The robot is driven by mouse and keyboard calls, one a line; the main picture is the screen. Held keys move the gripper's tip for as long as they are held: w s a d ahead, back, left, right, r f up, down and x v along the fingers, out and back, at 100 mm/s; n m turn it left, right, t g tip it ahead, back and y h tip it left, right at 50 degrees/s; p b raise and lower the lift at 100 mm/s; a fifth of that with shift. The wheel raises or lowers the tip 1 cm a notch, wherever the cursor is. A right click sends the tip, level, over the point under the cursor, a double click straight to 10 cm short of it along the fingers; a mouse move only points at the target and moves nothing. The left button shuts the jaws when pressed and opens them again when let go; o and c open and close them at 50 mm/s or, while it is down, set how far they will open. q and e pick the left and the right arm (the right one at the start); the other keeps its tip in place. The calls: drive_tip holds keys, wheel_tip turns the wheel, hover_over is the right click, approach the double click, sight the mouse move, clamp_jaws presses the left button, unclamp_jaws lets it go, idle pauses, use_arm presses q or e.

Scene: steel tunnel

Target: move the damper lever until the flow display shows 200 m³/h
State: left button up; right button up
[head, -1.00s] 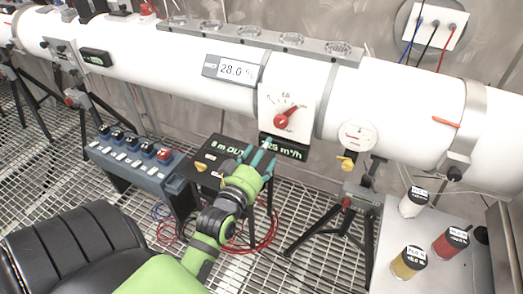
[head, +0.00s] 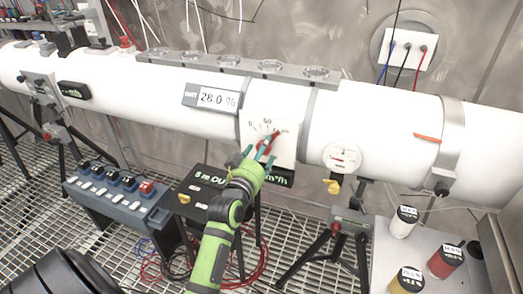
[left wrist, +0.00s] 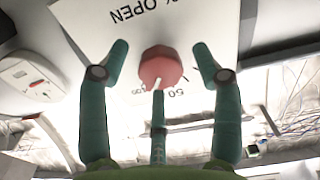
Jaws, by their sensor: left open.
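The damper lever (head: 275,135) is red, on a white scale plate (head: 284,152) on the white duct. In the left wrist view it is a red knob (left wrist: 160,66) with a thin pale pointer line. My left gripper (head: 258,152) is open in front of it. In the left wrist view its teal fingers (left wrist: 160,52) stand on either side of the knob, with a third finger below; contact cannot be told. The black flow display (head: 281,178) sits below the plate; my gripper hides its digits and only the unit shows. My right gripper is not in view.
A round gauge (head: 342,158) with a yellow tap sits right of the plate. A blue-grey switch box (head: 112,200) and black box (head: 200,188) stand below. Several labelled containers stand on the right table (head: 384,262).

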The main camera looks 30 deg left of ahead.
use_arm(q)
drive_tip(key=c, duration=1.1)
drive_tip(key=shift+n+p, duration=0.4)
drive_tip(key=shift+p, duration=0.1)
drive_tip(key=shift+c, duration=0.2)
drive_tip(key=o, duration=1.1)
drive_tip(key=shift+w, duration=0.1)
drive_tip(key=shift+o, duration=0.2)
drive_tip(key=v, duration=1.2)
